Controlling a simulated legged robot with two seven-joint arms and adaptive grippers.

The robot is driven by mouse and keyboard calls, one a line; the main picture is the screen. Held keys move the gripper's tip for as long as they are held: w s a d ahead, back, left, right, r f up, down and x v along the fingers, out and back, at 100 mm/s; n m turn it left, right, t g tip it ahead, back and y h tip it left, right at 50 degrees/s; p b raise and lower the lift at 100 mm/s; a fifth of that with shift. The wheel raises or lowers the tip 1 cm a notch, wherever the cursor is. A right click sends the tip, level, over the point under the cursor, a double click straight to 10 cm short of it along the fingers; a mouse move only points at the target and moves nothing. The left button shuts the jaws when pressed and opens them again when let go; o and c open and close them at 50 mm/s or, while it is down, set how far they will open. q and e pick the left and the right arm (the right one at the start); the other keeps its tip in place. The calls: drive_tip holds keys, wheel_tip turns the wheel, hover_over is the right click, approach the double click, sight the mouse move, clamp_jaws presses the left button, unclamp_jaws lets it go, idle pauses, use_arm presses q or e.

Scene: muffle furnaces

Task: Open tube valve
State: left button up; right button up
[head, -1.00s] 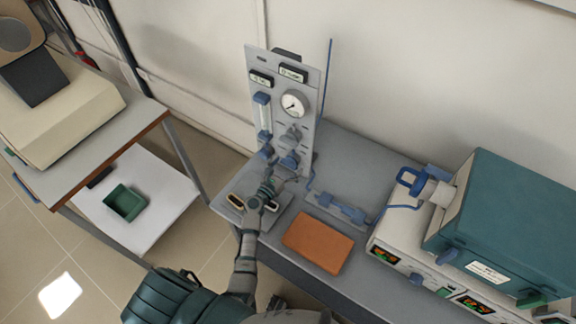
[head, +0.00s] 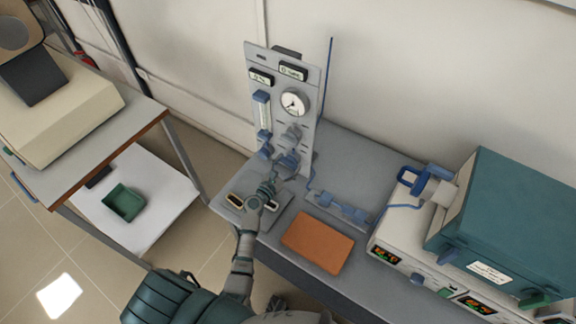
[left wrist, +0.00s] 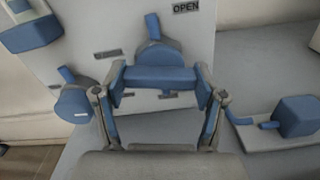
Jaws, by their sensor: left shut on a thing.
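The grey panel (head: 306,120) stands upright at the back of the bench, with a round gauge and several blue-handled valves. My left gripper (head: 281,172) reaches up to its lower right valve (head: 289,160). In the left wrist view, the two fingers (left wrist: 160,84) are closed on either side of that valve's blue handle (left wrist: 160,78), which lies crosswise between them. A blue pointer (left wrist: 152,26) rises from the valve's round base, left of an "OPEN" label (left wrist: 186,7). Another blue valve handle (left wrist: 73,102) sits to the left. My right gripper is out of view.
An orange block (head: 318,243) lies on the bench right of my arm. A blue-fitted tube piece (head: 341,206) lies behind it. A teal furnace (head: 510,220) stands at the right. A side table (head: 150,130) at left holds a green tray (head: 124,202) on its lower shelf.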

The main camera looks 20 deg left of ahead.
use_arm(q)
drive_tip(key=m+b, duration=0.1)
drive_tip(key=m, duration=0.1)
drive_tip(key=shift+f+m, duration=0.1)
drive_tip(key=shift+m, duration=0.3)
drive_tip(key=m, duration=0.2)
drive_tip(key=shift+m+b, duration=0.35)
drive_tip(key=shift+m, duration=0.05)
drive_tip(key=m, duration=0.2)
drive_tip(key=shift+m+b, duration=0.3)
drive_tip(key=m, duration=0.2)
drive_tip(key=shift+m, duration=1.5)
drive_tip(key=shift+f+m, duration=0.15)
drive_tip(key=shift+m, duration=0.95)
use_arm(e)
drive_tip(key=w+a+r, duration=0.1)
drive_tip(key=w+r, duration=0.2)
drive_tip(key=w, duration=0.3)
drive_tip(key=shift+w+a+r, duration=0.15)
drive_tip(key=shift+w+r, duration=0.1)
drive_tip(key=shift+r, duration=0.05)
use_arm(q)
drive_tip(key=shift+s+d+f, duration=0.1)
drive_tip(key=o, duration=1.1)
drive_tip(key=shift+o, duration=0.2)
